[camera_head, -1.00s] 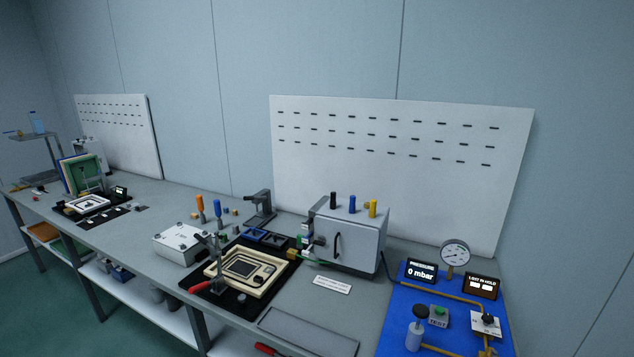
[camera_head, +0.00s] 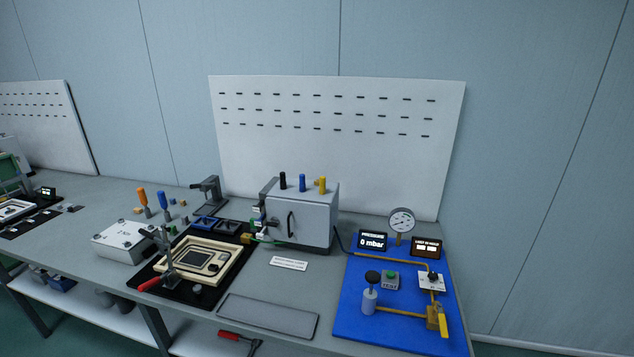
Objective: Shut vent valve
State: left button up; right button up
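The vent valve appears to be the brass block (camera_head: 432,318) with a yellow lever handle (camera_head: 443,321), at the front right of the blue panel (camera_head: 375,337). The lever points toward the panel's front edge, roughly across the yellow pipe (camera_head: 400,314). A second valve with a black knob on a white plate (camera_head: 431,281) sits just behind it on the pipe. A pump with a black ball handle (camera_head: 371,291) stands at the pipe's left end. The pressure display (camera_head: 372,241) reads 0 mbar. Neither gripper is in view.
A grey box (camera_head: 301,219) with a handle stands left of the panel. A round gauge (camera_head: 402,221) rises at the panel's back. A cream housing (camera_head: 196,262) in a black fixture and a grey tray (camera_head: 268,316) lie farther left. The space above the panel is clear.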

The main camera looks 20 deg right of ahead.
aim_at(442, 320)
jog(key=z, duration=1.7)
